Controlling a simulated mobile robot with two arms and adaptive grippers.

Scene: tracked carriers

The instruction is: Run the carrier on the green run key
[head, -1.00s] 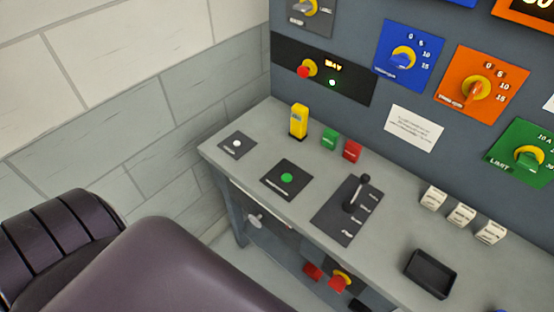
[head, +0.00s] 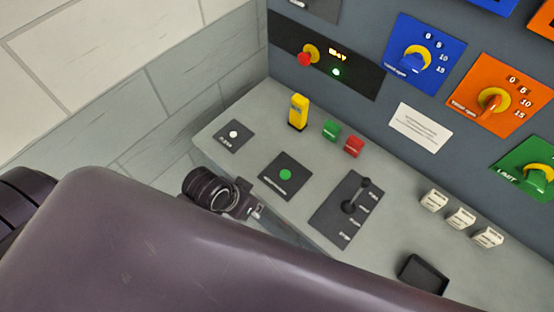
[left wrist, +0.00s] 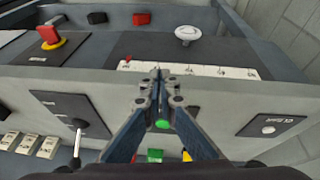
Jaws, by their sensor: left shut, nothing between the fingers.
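A round green button (head: 286,174) sits on a black plate on the grey desk. A green block (head: 331,130) stands further back, beside a red block (head: 353,146). The lettering is too small to tell which is the run key. My left gripper (head: 257,211) is shut and empty at the desk's front edge, to the lower left of the green button and apart from it. In the left wrist view its closed fingers (left wrist: 158,76) stand in front of the plate, with the green button (left wrist: 163,124) partly showing between them. My right gripper is not in view.
A white button (head: 233,134) and a yellow post (head: 298,112) stand at the left. A black lever (head: 350,205) is right of the green button. White blocks (head: 461,218) and a dark tray (head: 422,275) are further right. A panel with knobs rises behind.

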